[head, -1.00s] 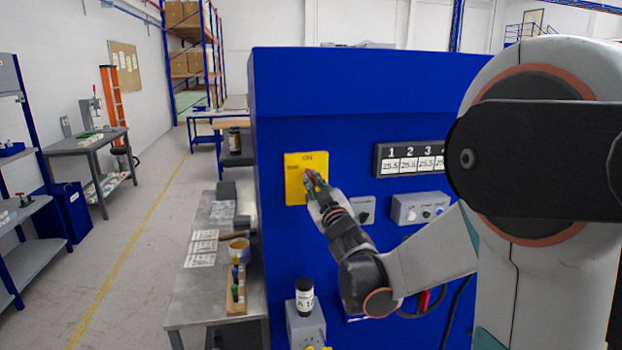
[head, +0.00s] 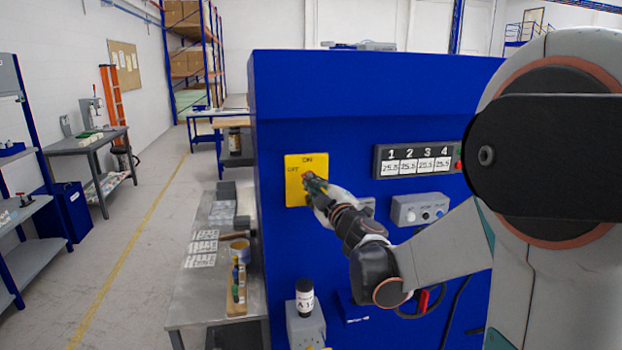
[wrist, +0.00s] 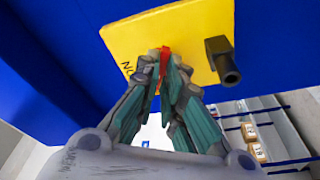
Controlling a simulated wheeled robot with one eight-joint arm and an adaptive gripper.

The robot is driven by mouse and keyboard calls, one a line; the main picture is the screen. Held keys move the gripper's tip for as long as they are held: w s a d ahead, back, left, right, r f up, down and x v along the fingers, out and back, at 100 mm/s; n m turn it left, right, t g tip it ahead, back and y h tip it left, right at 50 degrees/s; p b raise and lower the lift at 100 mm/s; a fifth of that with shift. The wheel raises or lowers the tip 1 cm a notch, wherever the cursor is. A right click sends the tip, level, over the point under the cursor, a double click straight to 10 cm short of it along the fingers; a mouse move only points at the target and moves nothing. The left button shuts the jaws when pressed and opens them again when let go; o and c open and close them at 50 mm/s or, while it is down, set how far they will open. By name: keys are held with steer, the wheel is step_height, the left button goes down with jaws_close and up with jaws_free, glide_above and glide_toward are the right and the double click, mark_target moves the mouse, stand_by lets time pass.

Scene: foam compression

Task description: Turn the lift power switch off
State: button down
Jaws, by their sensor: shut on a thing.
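The yellow switch plate (head: 294,192) is on the blue cabinet's front, with "ON" at its top and "OFF" at its left. In the wrist view the plate (wrist: 125,38) fills the upper middle, with the "ON" lettering at its left edge. My gripper (wrist: 166,62) is shut on the red switch handle (wrist: 164,55), whose top shows between the fingertips. A dark round-ended peg (wrist: 222,60) stands out from the plate beside the fingers. In the head view my gripper (head: 311,181) covers the plate's middle and hides most of the handle; its exact angle cannot be told.
Right of the plate are a numbered display (head: 418,160) and a grey button box (head: 419,208). A black-capped bottle (head: 304,298) stands on a grey box below. A metal bench (head: 195,300) with small items is at the left. The aisle beyond is clear.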

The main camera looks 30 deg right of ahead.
stand_by(0.3)
steer(key=n, duration=0.1)
steer(key=n+p, duration=0.1)
steer(key=n, duration=0.1)
steer(key=shift+r+g, duration=0.2)
steer(key=shift+g, duration=0.1)
steer(key=n, duration=0.3)
steer(key=shift+g+y, duration=0.3)
steer(key=c, duration=1)
jaws_free()
steer(key=shift+o, duration=0.2)
steer(key=shift+s, duration=0.1)
steer(key=s+a+p, duration=0.1)
steer(key=s, duration=0.5)
steer(key=shift+s+a, duration=0.35)
